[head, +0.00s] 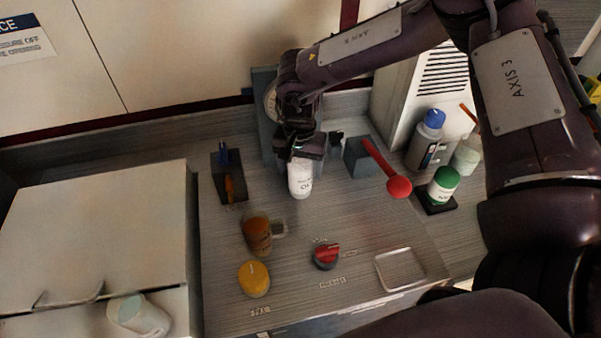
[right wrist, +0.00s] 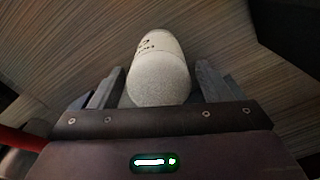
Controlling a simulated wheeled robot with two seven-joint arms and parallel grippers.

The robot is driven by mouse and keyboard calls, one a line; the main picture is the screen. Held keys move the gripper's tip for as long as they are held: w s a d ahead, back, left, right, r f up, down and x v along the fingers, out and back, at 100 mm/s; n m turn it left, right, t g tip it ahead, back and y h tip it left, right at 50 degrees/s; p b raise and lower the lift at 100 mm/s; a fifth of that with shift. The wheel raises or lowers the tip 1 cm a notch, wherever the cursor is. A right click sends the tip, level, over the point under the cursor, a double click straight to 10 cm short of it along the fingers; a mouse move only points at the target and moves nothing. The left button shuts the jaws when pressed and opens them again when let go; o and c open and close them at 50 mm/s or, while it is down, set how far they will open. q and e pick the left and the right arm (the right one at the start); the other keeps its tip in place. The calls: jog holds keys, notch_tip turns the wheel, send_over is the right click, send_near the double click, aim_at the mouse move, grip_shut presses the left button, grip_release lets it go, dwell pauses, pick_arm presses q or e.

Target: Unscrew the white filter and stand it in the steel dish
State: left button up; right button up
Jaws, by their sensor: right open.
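The white filter (head: 300,182) has dark lettering and hangs upright below my right gripper (head: 300,152) in the head view. In the right wrist view the filter (right wrist: 159,72) lies between the two fingers of the right gripper (right wrist: 160,88), which are open with a gap on each side. The filter's upper end is hidden by the gripper in the head view. The steel dish (head: 401,269) is a shallow, empty square tray at the front right of the bench. My left gripper is not in view.
A red-knobbed lever (head: 398,187) sticks out right of the filter. An amber mug (head: 257,233), a yellow knob (head: 254,278) and a red-and-black rotary switch (head: 326,256) stand in front. Bottles, one green-capped (head: 442,186), stand at the right. A large white box (head: 95,235) fills the left.

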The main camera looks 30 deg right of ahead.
jog(key=m+p, duration=0.2)
jog(key=m, duration=0.1)
jog(key=m+p, duration=0.1)
jog(key=shift+s+r+m, duration=0.1)
jog(key=shift+r+m, duration=0.15)
jog(key=shift+m, duration=0.15)
jog(key=m+p, duration=0.2)
jog(key=m, duration=0.1)
jog(key=shift+m, duration=0.3)
jog(key=m+p, duration=0.2)
jog(key=m, duration=0.3)
jog(key=shift+f, duration=0.1)
jog(key=m+p, duration=0.1)
jog(key=m, duration=0.2)
jog(key=shift+f+m, duration=0.15)
jog(key=shift+m, duration=0.85)
jog(key=shift+c, duration=0.2)
